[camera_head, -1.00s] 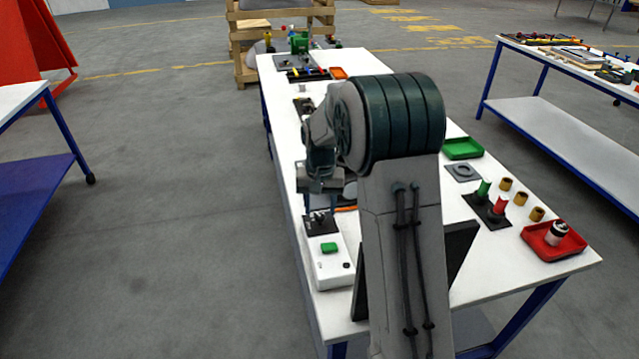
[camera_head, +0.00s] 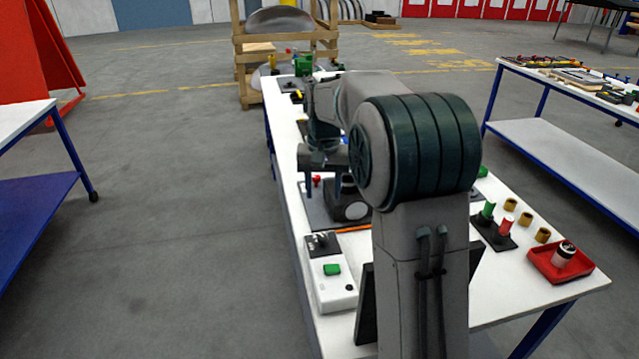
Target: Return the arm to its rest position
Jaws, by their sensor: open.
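My arm rises in the middle of the head view and folds over to the left at a large dark ribbed joint. My gripper (camera_head: 325,187) hangs from its end, pointing down above the white workbench (camera_head: 400,262). Its fingers look apart, and I see nothing between them. The gripper is behind a white box with a green button (camera_head: 332,284). A dark device with a round pale face (camera_head: 354,210) stands close by the gripper. I cannot tell whether they touch. The arm hides the middle of the bench.
On the bench's right are a red tray (camera_head: 541,265) holding a white and black part, several brass rings and a dark base with green and red pegs (camera_head: 494,232). Another bench (camera_head: 560,136) stands at the right. A blue-shelved table (camera_head: 38,200) is left. Floor between is clear.

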